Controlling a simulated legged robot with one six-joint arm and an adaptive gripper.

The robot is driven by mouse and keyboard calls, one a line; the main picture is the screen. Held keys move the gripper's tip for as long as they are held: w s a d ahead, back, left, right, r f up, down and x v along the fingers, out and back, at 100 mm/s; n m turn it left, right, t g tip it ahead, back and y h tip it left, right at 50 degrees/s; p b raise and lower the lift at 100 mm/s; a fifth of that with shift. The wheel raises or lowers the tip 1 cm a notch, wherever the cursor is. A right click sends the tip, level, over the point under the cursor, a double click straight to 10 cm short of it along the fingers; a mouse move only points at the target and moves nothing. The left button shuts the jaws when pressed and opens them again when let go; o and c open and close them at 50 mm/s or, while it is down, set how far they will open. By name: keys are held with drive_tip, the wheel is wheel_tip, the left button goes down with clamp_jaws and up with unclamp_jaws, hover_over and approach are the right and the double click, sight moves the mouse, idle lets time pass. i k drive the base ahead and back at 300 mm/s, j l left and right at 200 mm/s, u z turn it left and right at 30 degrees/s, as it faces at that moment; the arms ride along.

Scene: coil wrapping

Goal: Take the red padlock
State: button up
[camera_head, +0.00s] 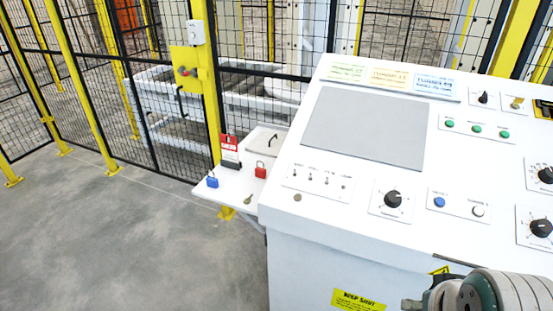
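The red padlock (261,172) stands upright with its shackle up on a small white shelf (234,208) to the left of the control console. A blue padlock (212,181) stands on the same shelf, further left. A red and white tag (230,150) with a dark lower part is behind and between them. Part of my arm shows at the bottom right corner, in front of the console and far from the padlock. My gripper's fingers cannot be made out in this view.
The white console (310,240) with knobs, switches and a grey screen (365,130) fills the right side, beside the shelf. A small key-like item (248,200) lies near the shelf's front. A yellow-posted mesh fence stands behind. The grey floor (110,240) at left is clear.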

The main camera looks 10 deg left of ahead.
sight(260, 172)
drive_tip(key=i+j+z, duration=0.1)
drive_tip(key=j, duration=0.4)
drive_tip(key=i+j+z, duration=0.15)
drive_tip(key=j, duration=0.4)
drive_tip(key=i+j+z, duration=0.1)
drive_tip(key=j, duration=0.4)
drive_tip(key=i+j+z, duration=0.1)
drive_tip(key=j, duration=0.45)
drive_tip(key=i+j, duration=0.1)
drive_tip(key=j, duration=1.25)
drive_tip(key=i+j, duration=0.15)
drive_tip(key=j, duration=0.55)
